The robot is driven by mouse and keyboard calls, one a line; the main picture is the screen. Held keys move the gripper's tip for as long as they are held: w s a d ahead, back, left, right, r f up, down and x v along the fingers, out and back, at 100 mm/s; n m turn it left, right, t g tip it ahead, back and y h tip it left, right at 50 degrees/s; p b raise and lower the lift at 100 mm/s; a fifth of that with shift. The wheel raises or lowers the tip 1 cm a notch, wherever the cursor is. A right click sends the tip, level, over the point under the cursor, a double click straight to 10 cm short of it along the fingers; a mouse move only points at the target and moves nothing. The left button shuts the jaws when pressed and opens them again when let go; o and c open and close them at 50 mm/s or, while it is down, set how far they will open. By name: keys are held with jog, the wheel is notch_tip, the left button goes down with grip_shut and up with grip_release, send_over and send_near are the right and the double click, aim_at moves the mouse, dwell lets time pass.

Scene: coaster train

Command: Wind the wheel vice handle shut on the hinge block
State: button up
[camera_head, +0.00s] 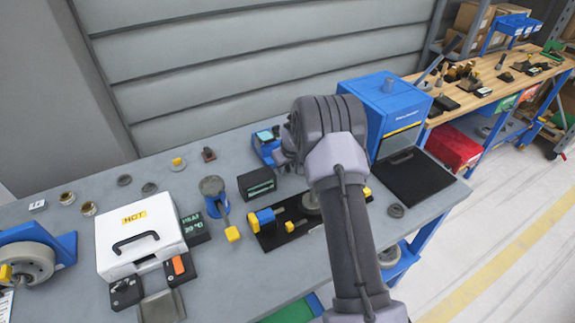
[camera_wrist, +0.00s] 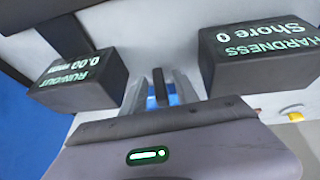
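At the far left of the bench in the head view, a round grey wheel stands in a blue frame (camera_head: 66,243) with a yellow part on its near side; this looks like the wheel vice. A smaller blue and yellow fixture (camera_head: 262,217) lies on a black plate mid-bench. I cannot tell which piece is the hinge block. My gripper (camera_wrist: 161,90) shows two pale fingers apart in the wrist view, with a dark bar and some blue between or beyond them. It is above the back middle of the bench, far right of the wheel; my arm partly hides it in the head view.
A run-out display (camera_wrist: 78,78) and a hardness display (camera_wrist: 260,55) flank my fingers in the wrist view. In the head view, a white case (camera_head: 112,236), a blue post fixture (camera_head: 212,190) and a tall blue machine (camera_head: 385,103) stand on the bench.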

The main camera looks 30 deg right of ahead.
jog(key=p+v, duration=0.3)
jog(key=v, duration=1.4)
jog(key=shift+s+r, duration=0.15)
jog(key=s+a+r+m+t+y+b, duration=0.1)
jog(key=s+a+r+b, duration=0.35)
jog(key=s+a, duration=0.3)
jog(key=s+a+r+m+b, duration=0.25)
jog(key=s+a+r, duration=0.25)
jog(key=s+a, duration=0.3)
jog(key=s+a+f+y+b, duration=0.1)
jog(key=s+a+f, duration=0.1)
jog(key=s, duration=0.6)
jog(key=s+a+f+m+y+b, duration=0.1)
jog(key=s+a, duration=0.3)
jog(key=s, duration=0.5)
jog(key=shift+s+f+b, duration=0.3)
jog(key=shift+f+b, duration=0.2)
jog(key=shift+b, duration=0.25)
jog(key=shift+a+m, duration=0.1)
jog(key=shift+m, duration=0.15)
